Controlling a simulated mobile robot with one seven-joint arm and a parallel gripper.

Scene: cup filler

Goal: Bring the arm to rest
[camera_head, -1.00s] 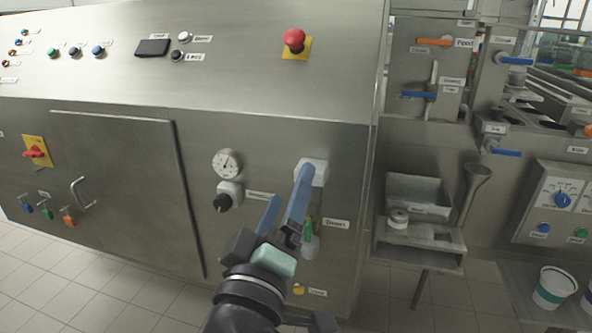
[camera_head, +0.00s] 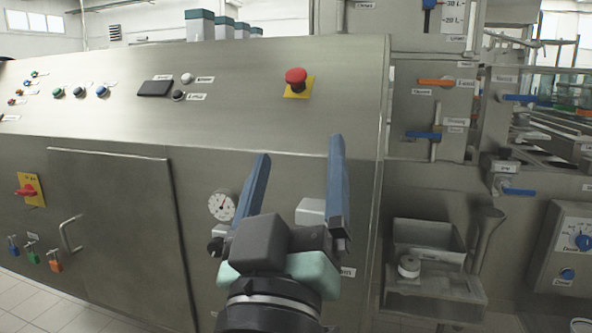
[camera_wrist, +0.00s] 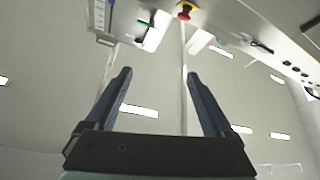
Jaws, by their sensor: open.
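My gripper (camera_head: 295,160) stands in front of the steel machine (camera_head: 200,130), with its two blue fingers spread wide and pointing up. It holds nothing. I cannot tell how far the fingers are from the panel.
A red emergency button (camera_head: 296,77) is above the gripper. A dial gauge (camera_head: 221,206) is left of it. Right of the machine are a steel tray unit (camera_head: 425,293), an orange-handled valve (camera_head: 436,82) and a blue-handled valve (camera_head: 423,135).

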